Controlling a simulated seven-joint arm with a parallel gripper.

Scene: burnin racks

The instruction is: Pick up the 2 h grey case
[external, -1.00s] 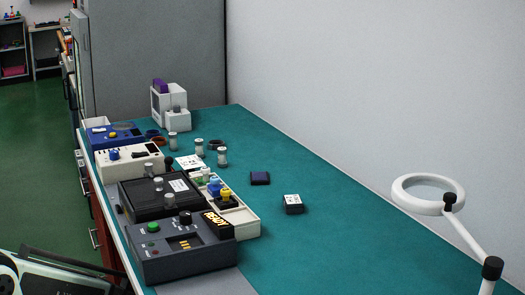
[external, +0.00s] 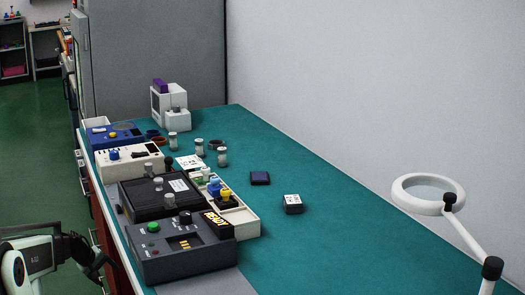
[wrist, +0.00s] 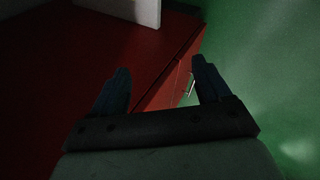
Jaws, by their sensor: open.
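A small dark grey case (external: 292,204) with a white label on top lies on the green bench mat, right of the equipment. A second small case (external: 260,178), dark navy, lies behind it. The label print is too small to read, so I cannot tell which one is marked 2 h. My gripper (external: 104,265) is at the lower left, off the bench's front edge and well away from both cases. In the wrist view my gripper (wrist: 160,80) is open and empty, over a red surface and green floor. No case shows there.
A dark box with a READY display (external: 190,246), a black unit (external: 155,198), a white tray (external: 240,220) and several grey cylinders line the bench's left side. A white ring lamp (external: 428,194) stands at the right. The mat around the two cases is clear.

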